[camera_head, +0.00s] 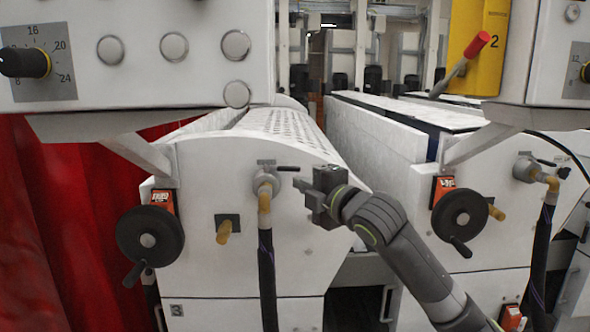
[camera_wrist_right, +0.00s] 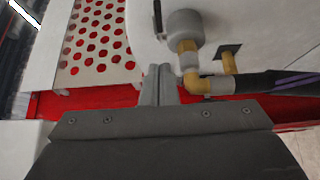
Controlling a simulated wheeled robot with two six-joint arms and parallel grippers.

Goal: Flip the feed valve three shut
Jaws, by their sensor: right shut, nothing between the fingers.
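Feed valve three (camera_head: 265,182) is a round grey fitting on the white side panel of the unit marked 3. Its short black lever (camera_head: 289,168) points right, about level. A brass elbow and a dark hose hang below it. My right gripper (camera_head: 299,184) is shut and empty, just right of the valve and slightly below the lever; I cannot tell whether it touches. In the right wrist view, the closed fingers (camera_wrist_right: 160,82) are beside the brass elbow (camera_wrist_right: 190,72), with the fitting (camera_wrist_right: 187,28) beyond. A thin dark bar near the fitting looks like the lever (camera_wrist_right: 158,17). My left gripper is not in view.
A black handwheel (camera_head: 150,238) and a brass knob (camera_head: 224,230) are left of the hose (camera_head: 267,275). The perforated roller (camera_head: 283,130) lies above. A neighbouring unit has another valve (camera_head: 526,168) and handwheel (camera_head: 460,220). A yellow panel with a red-tipped lever (camera_head: 478,45) is upper right.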

